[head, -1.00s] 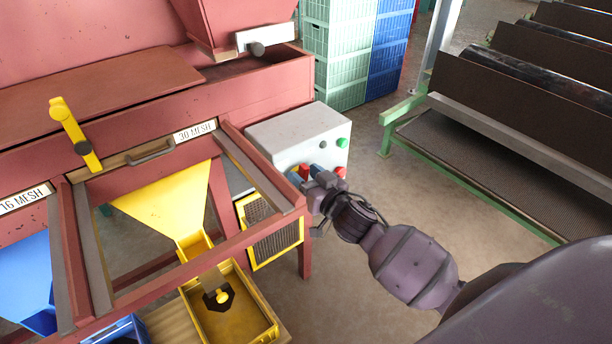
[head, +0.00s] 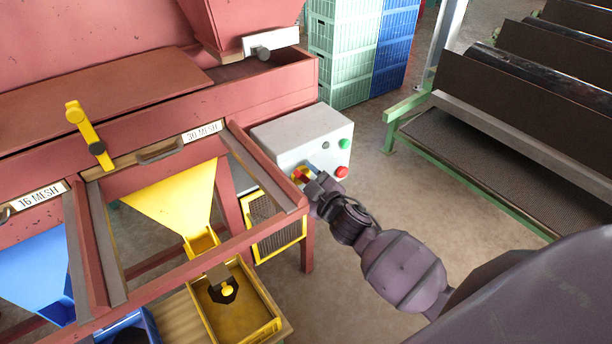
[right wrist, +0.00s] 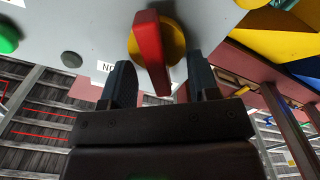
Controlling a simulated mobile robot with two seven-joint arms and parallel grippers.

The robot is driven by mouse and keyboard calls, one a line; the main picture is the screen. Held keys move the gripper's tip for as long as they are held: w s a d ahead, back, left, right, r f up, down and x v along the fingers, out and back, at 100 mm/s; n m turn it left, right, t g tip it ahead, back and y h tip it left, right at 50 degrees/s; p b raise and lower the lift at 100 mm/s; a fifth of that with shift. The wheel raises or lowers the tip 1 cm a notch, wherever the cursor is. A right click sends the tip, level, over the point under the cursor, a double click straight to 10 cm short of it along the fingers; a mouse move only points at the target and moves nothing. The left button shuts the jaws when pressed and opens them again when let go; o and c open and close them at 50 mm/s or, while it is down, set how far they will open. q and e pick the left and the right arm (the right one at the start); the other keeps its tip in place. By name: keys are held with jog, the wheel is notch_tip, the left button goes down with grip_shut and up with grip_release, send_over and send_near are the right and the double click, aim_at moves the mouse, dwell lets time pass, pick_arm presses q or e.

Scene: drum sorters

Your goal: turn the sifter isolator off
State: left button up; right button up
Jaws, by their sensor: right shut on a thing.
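The sifter isolator is a red handle on a round yellow base (head: 300,175), low on the front of the grey control box (head: 295,133). In the right wrist view the red handle (right wrist: 148,45) stands nearly upright in the picture, slightly tilted, over its yellow base (right wrist: 172,42). My right gripper (head: 312,184) is at the box face. A white label (right wrist: 106,70) beside the base is partly hidden by a finger. My left gripper is not in view.
A green button (head: 344,143) and a red button (head: 341,172) sit right of the isolator. The red sifter frame (head: 262,180) stands close on the left. A green-framed conveyor (head: 480,180) is at the right, with bare floor between. Stacked crates (head: 340,50) stand behind.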

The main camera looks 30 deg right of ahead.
jog(key=shift+a+n, duration=0.1)
jog(key=shift+n, duration=1)
jog(key=shift+f, duration=0.1)
jog(key=o, duration=0.9)
jog(key=shift+s, duration=0.1)
jog(key=s, duration=0.3)
jog(key=s+d, duration=0.1)
jog(key=s, duration=0.6)
jog(key=shift+s+d, duration=0.2)
jog(key=shift+s, duration=0.1)
